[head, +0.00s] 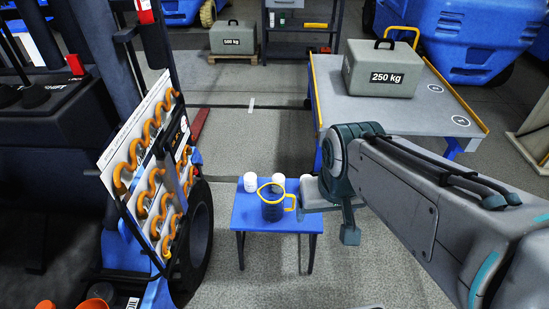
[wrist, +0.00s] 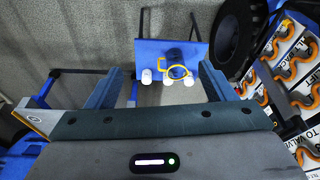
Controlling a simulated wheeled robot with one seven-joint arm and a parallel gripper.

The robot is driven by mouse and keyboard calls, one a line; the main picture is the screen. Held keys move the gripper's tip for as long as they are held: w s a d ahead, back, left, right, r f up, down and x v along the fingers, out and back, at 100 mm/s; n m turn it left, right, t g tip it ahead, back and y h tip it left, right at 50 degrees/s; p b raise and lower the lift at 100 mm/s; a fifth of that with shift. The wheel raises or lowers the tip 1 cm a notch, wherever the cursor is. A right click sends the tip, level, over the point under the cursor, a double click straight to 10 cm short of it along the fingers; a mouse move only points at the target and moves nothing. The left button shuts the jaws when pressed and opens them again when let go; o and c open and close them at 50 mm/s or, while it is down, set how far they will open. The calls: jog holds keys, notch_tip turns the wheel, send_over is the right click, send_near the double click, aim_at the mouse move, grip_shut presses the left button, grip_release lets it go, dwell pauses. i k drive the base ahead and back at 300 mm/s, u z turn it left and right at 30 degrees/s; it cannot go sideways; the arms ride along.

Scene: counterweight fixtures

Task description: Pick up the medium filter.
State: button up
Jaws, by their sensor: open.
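Three small white cylinders, apparently the filters, stand in a row on a small blue table (head: 243,218). In the head view they are the left filter (head: 250,183), the middle filter (head: 278,179) and the right filter (head: 305,178). My gripper partly hides the right one. The wrist view shows all three between my fingers but farther off: one at left (wrist: 146,77), one in the middle (wrist: 167,79) and one at right (wrist: 188,79). I cannot tell which is medium. My gripper (wrist: 160,72) is open and empty, apart from the filters.
A dark pitcher with yellow rim and handle (head: 272,205) stands on the blue table close to the filters. A grey-topped cart (head: 430,115) with a 250 kg weight (head: 383,72) is behind right.

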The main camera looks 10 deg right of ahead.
aim_at(279, 177)
jog(key=u, duration=0.5)
jog(key=k, duration=0.6)
jog(key=u, duration=0.4)
jog(key=i, duration=1)
jog(key=z, duration=0.8)
jog(key=i, duration=0.85)
jog(key=z, duration=0.45)
